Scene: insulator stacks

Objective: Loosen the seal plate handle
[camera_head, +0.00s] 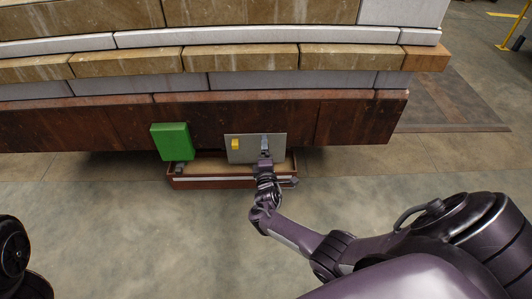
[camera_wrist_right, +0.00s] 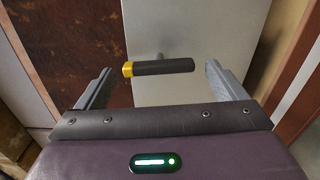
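The seal plate (camera_head: 250,155) is a flat light grey plate in front of the dark red-brown lower layer, and a yellow square patch shows on its left half. In the right wrist view the plate (camera_wrist_right: 190,28) lies behind a black bar handle (camera_wrist_right: 165,67) with a yellow end, carried on a short grey stem. My right gripper (camera_wrist_right: 159,68) is open, one finger on each side of the handle, with gaps at both ends. In the head view my right gripper (camera_head: 265,147) is over the plate's right half and hides part of it. My left gripper is not in view.
A green block (camera_head: 172,142) is left of the plate. A low red-brown tray (camera_head: 215,183) sits below the plate. Layered tan and grey slabs (camera_head: 240,59) rise above the dark layer (camera_head: 350,117). The concrete floor in front is clear.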

